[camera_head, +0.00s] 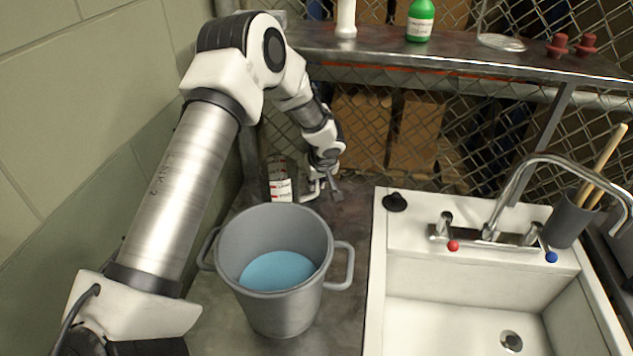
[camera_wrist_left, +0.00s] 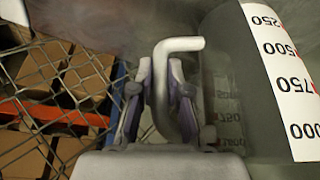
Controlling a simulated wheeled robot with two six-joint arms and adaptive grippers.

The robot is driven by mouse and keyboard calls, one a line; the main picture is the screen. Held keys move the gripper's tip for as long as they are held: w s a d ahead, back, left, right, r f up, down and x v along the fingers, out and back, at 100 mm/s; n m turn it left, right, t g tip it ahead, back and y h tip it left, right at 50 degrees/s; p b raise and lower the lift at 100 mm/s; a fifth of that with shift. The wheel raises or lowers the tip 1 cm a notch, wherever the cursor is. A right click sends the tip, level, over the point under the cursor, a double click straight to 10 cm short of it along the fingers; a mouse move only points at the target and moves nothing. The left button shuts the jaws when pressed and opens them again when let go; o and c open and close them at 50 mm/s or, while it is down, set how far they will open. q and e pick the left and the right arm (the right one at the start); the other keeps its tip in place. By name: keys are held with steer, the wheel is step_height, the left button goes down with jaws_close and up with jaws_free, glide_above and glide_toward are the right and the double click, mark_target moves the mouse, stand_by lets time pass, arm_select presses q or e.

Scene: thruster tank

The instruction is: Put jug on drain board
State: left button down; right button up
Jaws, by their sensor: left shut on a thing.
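The jug (camera_head: 279,182) is clear with a white measuring label. It stands upright at the back left, behind a grey pot and beside the wall. My left gripper (camera_head: 322,187) is at its right side. In the left wrist view the gripper (camera_wrist_left: 160,95) is shut on the jug's pale bent handle (camera_wrist_left: 180,45), and the jug's body (camera_wrist_left: 230,70) with its number scale is to the right. The pot hides part of the jug's surroundings. I cannot single out a drain board for certain. My right gripper is not in view.
The large grey pot (camera_head: 278,312) with blue liquid stands in front of the jug. A white sink (camera_head: 377,290) with a curved tap (camera_head: 520,165) is at right. A shelf (camera_head: 460,62) with bottles runs above, before wire mesh. Grey counter (camera_head: 352,215) is bare between pot and sink.

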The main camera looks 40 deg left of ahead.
arm_select(q)
steer(key=c, duration=1.2)
jaws_free()
steer(key=shift+a, duration=0.1)
steer(key=shift+o, duration=0.2)
steer(key=shift+r, duration=0.1)
steer(key=b+v, duration=0.2)
steer(key=v, duration=1)
